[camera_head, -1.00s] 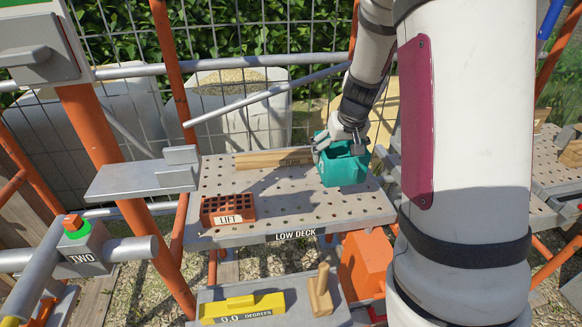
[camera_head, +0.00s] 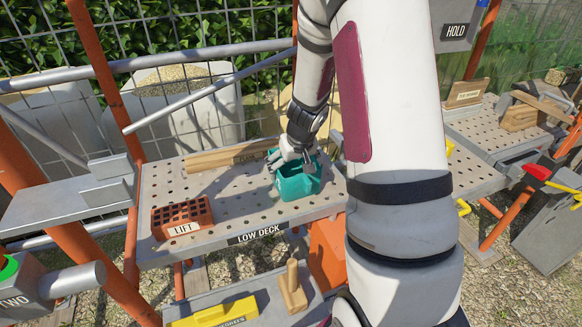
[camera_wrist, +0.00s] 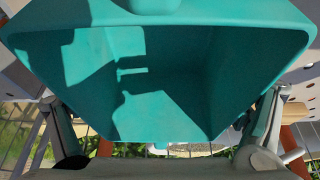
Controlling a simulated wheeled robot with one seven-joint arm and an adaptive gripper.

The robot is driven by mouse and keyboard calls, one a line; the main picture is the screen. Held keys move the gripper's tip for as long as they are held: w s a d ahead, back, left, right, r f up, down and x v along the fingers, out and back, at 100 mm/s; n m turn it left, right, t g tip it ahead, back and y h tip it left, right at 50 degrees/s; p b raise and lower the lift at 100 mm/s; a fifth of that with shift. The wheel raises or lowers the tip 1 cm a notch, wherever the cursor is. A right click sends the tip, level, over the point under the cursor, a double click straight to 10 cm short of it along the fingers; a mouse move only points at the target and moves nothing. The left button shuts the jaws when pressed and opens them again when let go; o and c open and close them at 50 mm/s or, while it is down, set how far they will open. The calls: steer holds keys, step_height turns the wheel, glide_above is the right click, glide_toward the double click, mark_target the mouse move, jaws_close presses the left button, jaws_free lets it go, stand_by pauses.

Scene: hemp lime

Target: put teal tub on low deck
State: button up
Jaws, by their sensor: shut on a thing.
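The teal tub (camera_head: 298,184) is at the right part of the low deck (camera_head: 215,216), a grey perforated platform with a LOW DECK label on its front edge. My gripper (camera_head: 291,160) is shut on the tub from above and behind. In the wrist view the open, empty inside of the tub (camera_wrist: 150,85) fills most of the picture, with a finger on either side. The tub looks upright. I cannot tell whether its base touches the deck.
An orange perforated block labelled LIFT (camera_head: 182,218) sits at the deck's front left. A wooden plank (camera_head: 230,158) lies along the back. The deck's middle is clear. Below are a yellow level (camera_head: 215,313) and a wooden float (camera_head: 292,288). An orange upright (camera_head: 105,90) stands left.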

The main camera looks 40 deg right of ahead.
steer(key=o, duration=1)
steer(key=shift+o, duration=0.2)
steer(key=p+v, duration=0.3)
steer(key=v, duration=0.9)
steer(key=s+a+r+n+t+y, duration=0.1)
steer(key=s+a+r, duration=0.3)
steer(key=a+r, duration=0.25)
steer(key=s+a+r+n+y, duration=0.1)
steer(key=s+a+r, duration=0.3)
steer(key=a+r, duration=0.3)
steer(key=s+a+r, duration=0.2)
steer(key=s+a, duration=0.1)
steer(key=s, duration=0.3)
steer(key=s+a+r+n, duration=0.1)
steer(key=s+a+r, duration=0.1)
steer(key=s, duration=0.5)
steer(key=shift+s+a+h, duration=0.2)
steer(key=shift+a+h, duration=0.2)
